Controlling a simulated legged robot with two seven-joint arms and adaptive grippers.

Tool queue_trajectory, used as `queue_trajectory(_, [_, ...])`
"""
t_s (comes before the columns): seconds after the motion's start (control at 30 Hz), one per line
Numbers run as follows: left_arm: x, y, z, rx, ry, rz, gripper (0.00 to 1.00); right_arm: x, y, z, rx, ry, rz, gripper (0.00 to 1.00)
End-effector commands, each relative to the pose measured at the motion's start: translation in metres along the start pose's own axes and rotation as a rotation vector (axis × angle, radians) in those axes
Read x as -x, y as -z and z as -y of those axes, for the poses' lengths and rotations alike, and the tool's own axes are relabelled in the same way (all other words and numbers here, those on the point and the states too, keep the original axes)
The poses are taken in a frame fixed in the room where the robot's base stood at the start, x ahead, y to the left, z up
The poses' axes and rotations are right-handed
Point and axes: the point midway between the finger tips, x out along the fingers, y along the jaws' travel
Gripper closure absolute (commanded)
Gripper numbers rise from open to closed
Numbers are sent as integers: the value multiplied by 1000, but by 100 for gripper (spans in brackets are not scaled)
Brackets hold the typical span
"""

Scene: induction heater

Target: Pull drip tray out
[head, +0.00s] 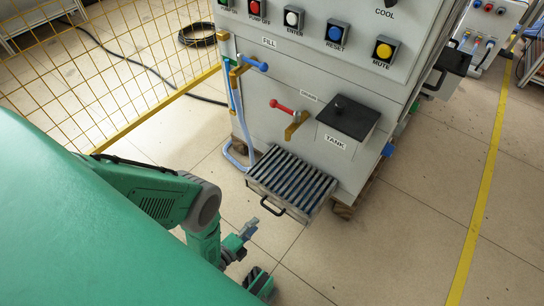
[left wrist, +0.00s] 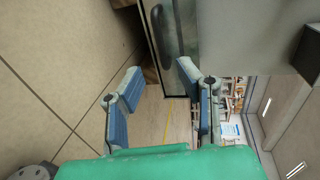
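The drip tray (head: 318,199) is a grey metal box with a dark slatted top, low on the front of the heater cabinet. It sticks out from the cabinet front. Its black handle (head: 272,208) is on the front face. In the left wrist view the tray (left wrist: 186,28) and its dark handle (left wrist: 160,36) are at the top, turned sideways. My left gripper (head: 255,255) is in front of and below the handle, apart from it. In the left wrist view its two blue-padded fingers (left wrist: 162,98) are wide apart with nothing between them. My right gripper is not in view.
The cabinet (head: 262,90) carries buttons, a red-handled drain valve (head: 284,106) and a black-lidded tank (head: 348,118) above the tray. Blue hoses (head: 236,150) hang left of the tray. A yellow fence (head: 105,70) stands at left. The floor in front and right is clear.

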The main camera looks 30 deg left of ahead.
Motion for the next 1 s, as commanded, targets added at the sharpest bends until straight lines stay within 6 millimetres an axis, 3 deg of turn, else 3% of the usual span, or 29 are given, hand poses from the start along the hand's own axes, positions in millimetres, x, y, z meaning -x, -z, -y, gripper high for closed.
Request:
queue_trajectory(0.2, [-50,0,-2,-1,2,2,69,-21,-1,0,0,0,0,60])
queue_trajectory(0.4, [-81,0,-2,0,1,2,69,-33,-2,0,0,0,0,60])
queue_trajectory(0.6, [-94,0,-1,0,-1,1,69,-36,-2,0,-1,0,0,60])
queue_trajectory(0.87, [-95,0,0,0,-1,1,69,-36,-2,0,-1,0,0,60])
queue_trajectory(0.97, [-95,0,0,0,-1,1,97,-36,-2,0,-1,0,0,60])
queue_trajectory(1.0, [-95,0,0,0,-1,1,100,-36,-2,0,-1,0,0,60])
